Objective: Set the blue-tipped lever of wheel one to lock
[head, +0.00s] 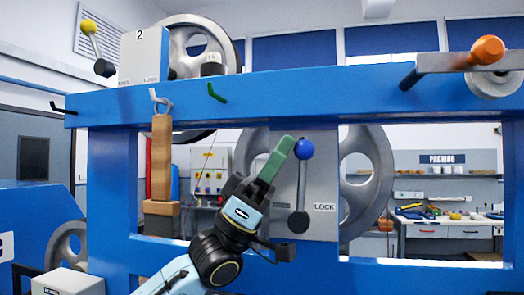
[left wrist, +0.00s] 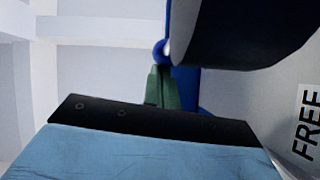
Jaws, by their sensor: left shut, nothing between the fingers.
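The blue-tipped lever (head: 302,185) is on a grey panel (head: 320,180) in the middle of the head view. It stands nearly upright, its blue ball (head: 304,149) at the top and its dark pivot (head: 299,222) below. The word LOCK is right of the lever; FREE shows in the left wrist view. My left gripper (head: 281,153), with green fingers, is shut and empty just left of the ball. The wrist view shows the ball (left wrist: 162,52) at the fingertips (left wrist: 160,85); I cannot tell whether they touch. My right gripper is not in view.
A spoked grey wheel (head: 364,180) stands behind the panel. A blue frame beam (head: 300,95) crosses above. A yellow-tipped lever (head: 88,27) is on box 2 at upper left; an orange-tipped handle (head: 487,51) juts out at upper right. A wooden block (head: 161,160) hangs at left.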

